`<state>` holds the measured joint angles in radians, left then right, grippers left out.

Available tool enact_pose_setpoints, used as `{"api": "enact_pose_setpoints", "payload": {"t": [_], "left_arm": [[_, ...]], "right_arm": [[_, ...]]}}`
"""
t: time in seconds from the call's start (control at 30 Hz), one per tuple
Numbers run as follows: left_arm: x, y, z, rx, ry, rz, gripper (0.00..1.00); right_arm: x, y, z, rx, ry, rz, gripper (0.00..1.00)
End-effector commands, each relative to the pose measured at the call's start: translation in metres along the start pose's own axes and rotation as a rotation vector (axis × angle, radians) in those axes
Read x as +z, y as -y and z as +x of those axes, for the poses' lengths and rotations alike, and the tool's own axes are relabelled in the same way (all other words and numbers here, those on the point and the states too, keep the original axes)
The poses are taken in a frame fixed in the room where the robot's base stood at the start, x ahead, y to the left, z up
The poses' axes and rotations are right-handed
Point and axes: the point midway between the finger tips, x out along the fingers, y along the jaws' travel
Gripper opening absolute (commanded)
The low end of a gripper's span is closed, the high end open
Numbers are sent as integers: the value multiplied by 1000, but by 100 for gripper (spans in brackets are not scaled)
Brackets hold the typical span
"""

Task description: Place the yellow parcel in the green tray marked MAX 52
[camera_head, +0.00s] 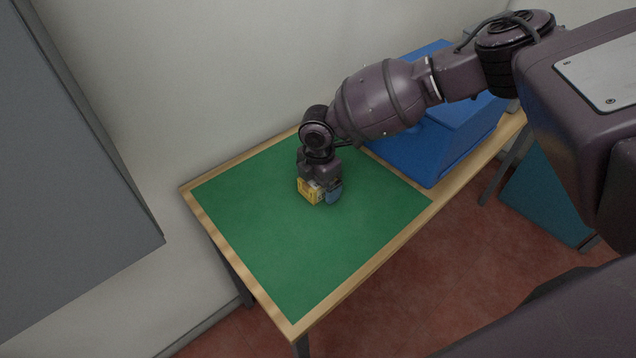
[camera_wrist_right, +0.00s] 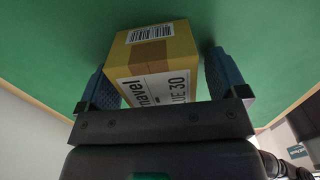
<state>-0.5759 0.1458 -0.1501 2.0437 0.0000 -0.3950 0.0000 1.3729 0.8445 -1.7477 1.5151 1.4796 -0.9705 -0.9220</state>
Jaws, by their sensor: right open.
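The yellow parcel (camera_head: 307,191) sits on a green mat (camera_head: 300,250) on the table. In the right wrist view the parcel (camera_wrist_right: 183,47) shows a barcode label and a larger white label, partly hidden, ending in "UE 30". My right gripper (camera_head: 322,192) is lowered over the parcel. Its two blue fingers (camera_wrist_right: 160,76) stand open on either side of it; a gap shows at the right finger, and whether the left one touches cannot be told. My left gripper is not in view. No green tray marked MAX 52 can be made out.
Large blue boxes (camera_head: 455,135) stand at the table's right end, partly behind my right arm. The mat's front and left are clear. A wooden rim (camera_head: 365,264) edges the table. A grey panel (camera_head: 70,170) fills the left. A teal object (camera_head: 548,200) is below the table's right end.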

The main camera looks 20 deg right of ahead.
Motion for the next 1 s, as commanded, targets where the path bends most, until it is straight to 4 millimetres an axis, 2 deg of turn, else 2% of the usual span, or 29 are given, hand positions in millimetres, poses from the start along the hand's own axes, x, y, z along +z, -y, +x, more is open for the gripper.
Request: {"api": "enact_pose_setpoints", "payload": {"t": [0.17,0.2,0.6,0.83,1.0], "left_arm": [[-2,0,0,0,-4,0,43],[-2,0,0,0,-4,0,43],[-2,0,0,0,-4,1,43],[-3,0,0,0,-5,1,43],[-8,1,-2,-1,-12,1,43]], "right_arm": [[0,0,-1,2,0,0,92],[0,0,-1,1,0,0,88],[0,-1,-1,2,0,0,30],[0,-1,-3,2,0,0,30],[0,-1,-21,5,-1,0,30]]}}
